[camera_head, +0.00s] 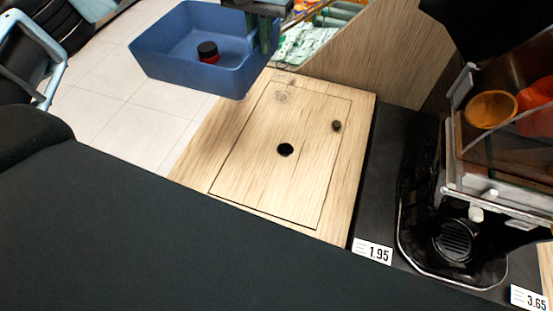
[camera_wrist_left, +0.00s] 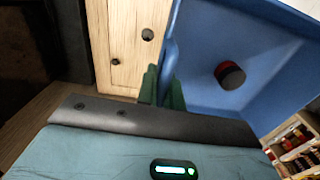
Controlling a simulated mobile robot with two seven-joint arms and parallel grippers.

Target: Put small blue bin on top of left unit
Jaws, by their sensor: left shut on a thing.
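The small blue bin (camera_head: 160,62) is held in the air at the top of the head view, beyond the far left edge of the wooden-topped left unit (camera_head: 250,165). A small black-and-red round item (camera_head: 208,52) lies inside the bin. My left gripper (camera_head: 263,38) is shut on the bin's right wall, with its green fingers on either side of it. In the left wrist view, the gripper (camera_wrist_left: 164,86) grips the wall of the bin (camera_wrist_left: 205,45), and the wooden top (camera_wrist_left: 130,25) shows beyond. My right gripper is not in view.
The wooden top has a dark round hole (camera_head: 285,150) and a small dark knob (camera_head: 336,126), and is otherwise clear. An upright wooden panel (camera_head: 345,55) stands behind it. The juicer (camera_head: 455,240) stands at the right, past a black strip with a price tag (camera_head: 372,251).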

